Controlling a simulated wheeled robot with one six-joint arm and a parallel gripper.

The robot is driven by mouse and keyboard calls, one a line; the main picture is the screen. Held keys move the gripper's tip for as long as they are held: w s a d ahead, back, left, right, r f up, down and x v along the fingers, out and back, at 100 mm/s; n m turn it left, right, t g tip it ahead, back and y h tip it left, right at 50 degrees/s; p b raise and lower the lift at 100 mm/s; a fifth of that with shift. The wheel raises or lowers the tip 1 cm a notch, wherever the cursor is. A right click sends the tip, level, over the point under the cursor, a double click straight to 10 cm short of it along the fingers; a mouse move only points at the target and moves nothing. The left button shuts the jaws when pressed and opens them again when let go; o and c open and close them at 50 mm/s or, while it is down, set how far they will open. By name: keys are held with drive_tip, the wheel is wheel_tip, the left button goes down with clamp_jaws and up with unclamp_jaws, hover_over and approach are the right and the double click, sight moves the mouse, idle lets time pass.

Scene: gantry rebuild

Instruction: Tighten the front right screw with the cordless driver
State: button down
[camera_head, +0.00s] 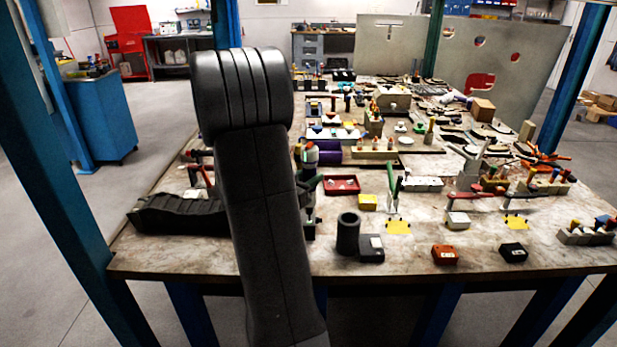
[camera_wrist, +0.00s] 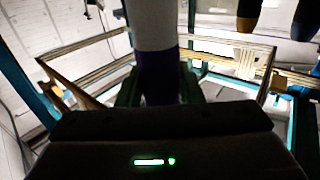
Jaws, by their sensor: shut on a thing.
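My gripper (camera_wrist: 160,95) is shut in the wrist view on a thick upright cylinder, pale grey above and dark purple below. It seems to be the cordless driver (camera_wrist: 158,75), though its top runs out of the picture. Dark green fingers stand on both sides of it. In the head view my black arm covers most of the gripper; a grey and purple piece (camera_head: 310,152) shows just right of the arm above the workbench (camera_head: 290,262). I cannot pick out the front right screw in either view.
The bench is crowded with tools and blocks. A black cup (camera_head: 348,236), an orange box (camera_head: 445,254) and a black box (camera_head: 513,252) stand near its front edge. A black ribbed piece (camera_head: 178,215) lies left of my arm. Blue posts (camera_head: 48,180) flank the bench.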

sight(304, 153)
drive_tip(key=shift+r+p, duration=1.5)
drive_tip(key=shift+r, duration=0.3)
wheel_tip(304, 153, up, 4)
drive_tip(key=p, duration=0.3)
drive_tip(key=shift+p, duration=0.3)
